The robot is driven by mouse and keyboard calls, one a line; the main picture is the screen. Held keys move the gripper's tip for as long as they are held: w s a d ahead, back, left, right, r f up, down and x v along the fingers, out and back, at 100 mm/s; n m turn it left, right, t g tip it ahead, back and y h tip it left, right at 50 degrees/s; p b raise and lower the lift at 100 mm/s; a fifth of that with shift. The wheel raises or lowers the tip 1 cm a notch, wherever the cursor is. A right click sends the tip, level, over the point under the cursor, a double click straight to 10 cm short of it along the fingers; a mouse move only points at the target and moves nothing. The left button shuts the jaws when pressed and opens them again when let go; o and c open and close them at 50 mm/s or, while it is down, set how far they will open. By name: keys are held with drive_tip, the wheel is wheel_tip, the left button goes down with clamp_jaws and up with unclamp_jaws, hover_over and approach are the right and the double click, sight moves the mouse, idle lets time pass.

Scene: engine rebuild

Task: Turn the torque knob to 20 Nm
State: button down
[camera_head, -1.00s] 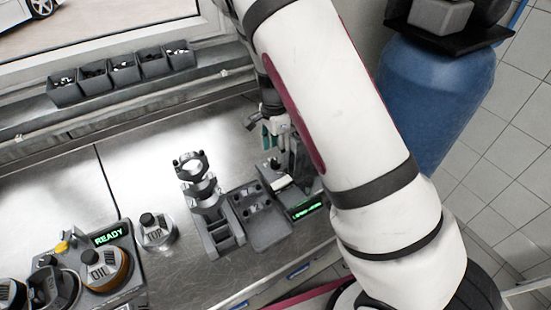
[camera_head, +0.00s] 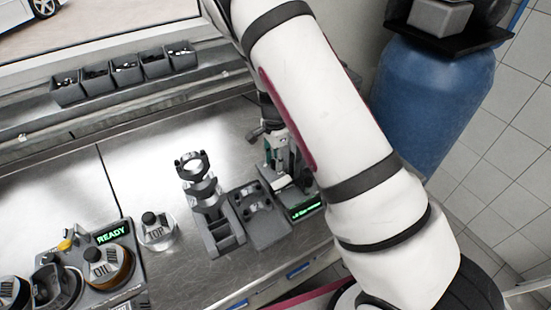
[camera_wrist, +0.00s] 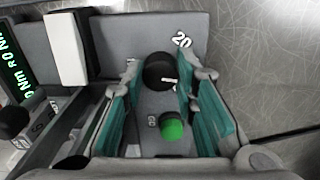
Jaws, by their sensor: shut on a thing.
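The black torque knob (camera_wrist: 158,68) with a white pointer mark shows in the wrist view, on a grey panel. The pointer aims to the right and slightly down in that view. A "20" label (camera_wrist: 182,40) is printed just above and right of the knob. My gripper (camera_wrist: 160,76) is shut on the knob, with one teal-padded finger on each side. In the head view my gripper (camera_head: 284,165) is down over the torque device, and the knob is hidden there. The green-lit display (camera_wrist: 14,72) reads partly "0 Nm" in the wrist view; it also shows in the head view (camera_head: 307,205).
A green button (camera_wrist: 172,128) lies between my fingers, below the knob. A white block (camera_wrist: 66,48) stands left of it. A grey stand with ring holders (camera_head: 205,195) is left of the device.

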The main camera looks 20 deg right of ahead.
sight(274, 161)
drive_tip(key=shift+n, duration=0.4)
drive_tip(key=n, duration=0.3)
drive_tip(key=shift+n, duration=0.4)
drive_tip(key=shift+n+b, duration=0.35)
drive_tip(key=shift+n, duration=1.85)
drive_tip(key=c, duration=1.3)
unclamp_jaws()
drive_tip(key=shift+r, duration=0.1)
drive_tip(key=shift+a+r, duration=0.1)
drive_tip(key=shift+r, duration=3.85)
